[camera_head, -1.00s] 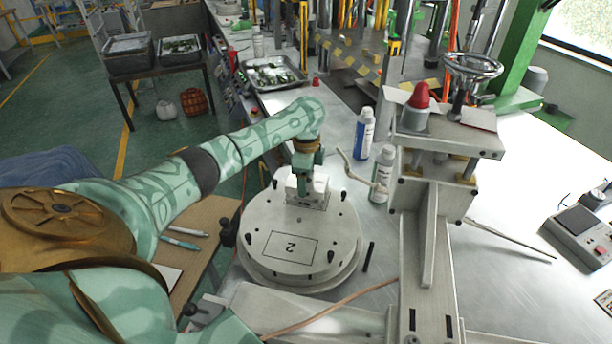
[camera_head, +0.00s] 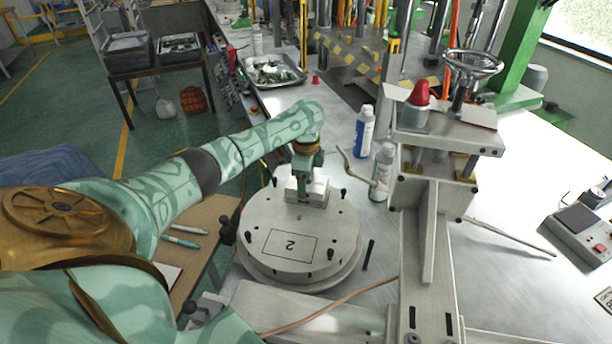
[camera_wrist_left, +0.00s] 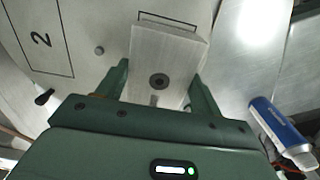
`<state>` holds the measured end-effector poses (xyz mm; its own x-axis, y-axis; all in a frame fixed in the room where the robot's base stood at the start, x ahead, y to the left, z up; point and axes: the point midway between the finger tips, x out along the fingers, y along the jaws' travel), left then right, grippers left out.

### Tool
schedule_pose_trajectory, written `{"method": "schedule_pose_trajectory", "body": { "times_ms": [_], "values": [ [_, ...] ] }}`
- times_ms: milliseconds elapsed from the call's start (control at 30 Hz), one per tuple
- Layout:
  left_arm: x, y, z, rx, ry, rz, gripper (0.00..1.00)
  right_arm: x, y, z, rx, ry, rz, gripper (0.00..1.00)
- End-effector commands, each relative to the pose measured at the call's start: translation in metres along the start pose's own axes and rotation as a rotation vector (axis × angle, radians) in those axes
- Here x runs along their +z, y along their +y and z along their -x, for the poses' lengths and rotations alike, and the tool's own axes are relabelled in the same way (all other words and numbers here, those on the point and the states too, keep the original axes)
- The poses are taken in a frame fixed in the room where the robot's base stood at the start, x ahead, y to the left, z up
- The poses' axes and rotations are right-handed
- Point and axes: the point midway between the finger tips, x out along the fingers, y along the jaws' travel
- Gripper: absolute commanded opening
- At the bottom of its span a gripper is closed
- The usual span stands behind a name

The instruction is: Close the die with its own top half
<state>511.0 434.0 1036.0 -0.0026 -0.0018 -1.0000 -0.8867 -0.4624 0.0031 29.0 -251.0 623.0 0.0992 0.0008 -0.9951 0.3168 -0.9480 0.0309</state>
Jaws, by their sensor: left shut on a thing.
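My left gripper (camera_head: 307,176) is over the back part of a round grey plate marked 2 (camera_head: 260,224), pointing down. It is shut on a pale grey block, the die's top half (camera_head: 319,187). In the left wrist view the top half (camera_wrist_left: 170,52) lies between the two green fingers and shows a dark round hole. The block sits low at the plate; whether a lower half is under it, and whether they touch, I cannot tell. My right gripper is not in view.
A metal press frame with a handwheel (camera_head: 472,64) stands close to the right of the plate. A blue-and-white bottle (camera_head: 364,132) and a white bottle (camera_head: 382,172) stand behind. A metal tray (camera_head: 270,73) is at the back.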

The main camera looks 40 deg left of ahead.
Motion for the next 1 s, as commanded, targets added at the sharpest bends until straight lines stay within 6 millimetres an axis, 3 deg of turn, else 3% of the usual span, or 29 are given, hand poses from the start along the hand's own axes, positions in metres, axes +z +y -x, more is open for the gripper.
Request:
{"method": "schedule_pose_trajectory", "body": {
  "times_ms": [233,267,333,367,600,733,867,1000],
  "values": [
    [0.000,0.000,-0.006,0.000,0.000,-0.001,0.33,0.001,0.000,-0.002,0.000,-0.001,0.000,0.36],
    [0.000,0.000,-0.006,0.000,0.000,-0.001,0.69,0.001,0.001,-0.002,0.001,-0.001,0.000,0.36],
    [0.000,0.000,-0.006,-0.001,0.000,-0.001,0.88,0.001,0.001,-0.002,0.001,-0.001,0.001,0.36],
    [0.000,0.000,-0.006,-0.001,0.000,-0.001,0.92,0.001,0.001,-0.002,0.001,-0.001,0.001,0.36],
    [0.000,0.000,-0.006,0.001,-0.001,-0.001,0.92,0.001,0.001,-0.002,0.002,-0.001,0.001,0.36],
    [0.000,0.000,0.003,-0.001,0.000,0.000,0.92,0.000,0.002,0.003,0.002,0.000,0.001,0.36],
    [0.001,-0.001,0.029,-0.003,0.000,-0.001,0.92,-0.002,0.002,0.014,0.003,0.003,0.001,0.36],
    [0.000,-0.001,0.070,-0.005,0.001,-0.002,0.92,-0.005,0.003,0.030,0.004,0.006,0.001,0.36]
  ]
}}
